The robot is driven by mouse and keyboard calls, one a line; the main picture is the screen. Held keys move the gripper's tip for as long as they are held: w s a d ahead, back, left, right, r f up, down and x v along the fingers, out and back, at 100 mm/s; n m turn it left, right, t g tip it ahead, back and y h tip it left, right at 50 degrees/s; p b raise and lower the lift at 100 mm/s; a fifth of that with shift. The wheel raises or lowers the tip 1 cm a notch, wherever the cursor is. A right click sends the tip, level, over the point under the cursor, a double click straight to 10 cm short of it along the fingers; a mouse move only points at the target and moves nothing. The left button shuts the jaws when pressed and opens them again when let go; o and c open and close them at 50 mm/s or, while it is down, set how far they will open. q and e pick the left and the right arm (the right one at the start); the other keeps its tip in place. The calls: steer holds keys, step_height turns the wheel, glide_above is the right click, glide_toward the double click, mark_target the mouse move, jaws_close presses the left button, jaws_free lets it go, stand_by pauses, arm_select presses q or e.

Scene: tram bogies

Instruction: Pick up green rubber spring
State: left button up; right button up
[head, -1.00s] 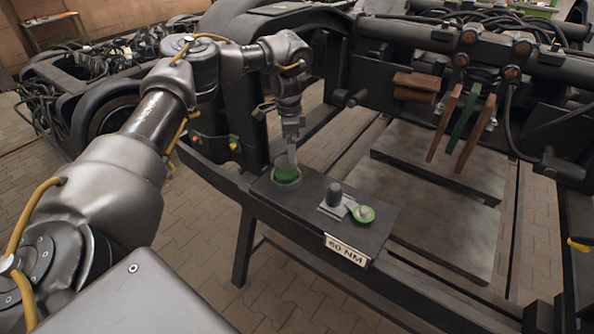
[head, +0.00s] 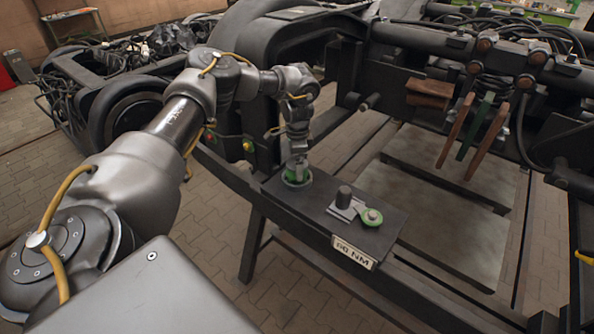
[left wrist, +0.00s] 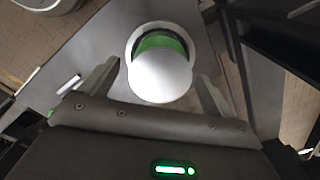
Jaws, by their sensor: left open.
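The green rubber spring (head: 291,178) sits in a round seat at the left end of the dark bench plate (head: 283,196). In the left wrist view the green (left wrist: 160,42) shows inside a pale round rim, partly hidden by a white rounded top (left wrist: 160,77). My left gripper (head: 297,165) points down over it in the head view. In the left wrist view its two fingers (left wrist: 158,88) are open, one on each side of the white top, with gaps on both sides. My right gripper is not in view.
The bogie frame's dark beams (head: 345,105) rise close behind my left arm.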

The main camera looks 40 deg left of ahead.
arm_select(q)
steer(key=shift+f, duration=1.55)
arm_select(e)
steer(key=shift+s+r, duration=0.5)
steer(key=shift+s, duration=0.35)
arm_select(q)
steer(key=shift+c, duration=0.3)
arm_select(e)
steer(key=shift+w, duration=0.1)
arm_select(q)
steer(key=c, duration=1.3)
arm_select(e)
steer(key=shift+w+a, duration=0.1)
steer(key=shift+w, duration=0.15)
arm_select(q)
steer(key=shift+r, duration=0.15)
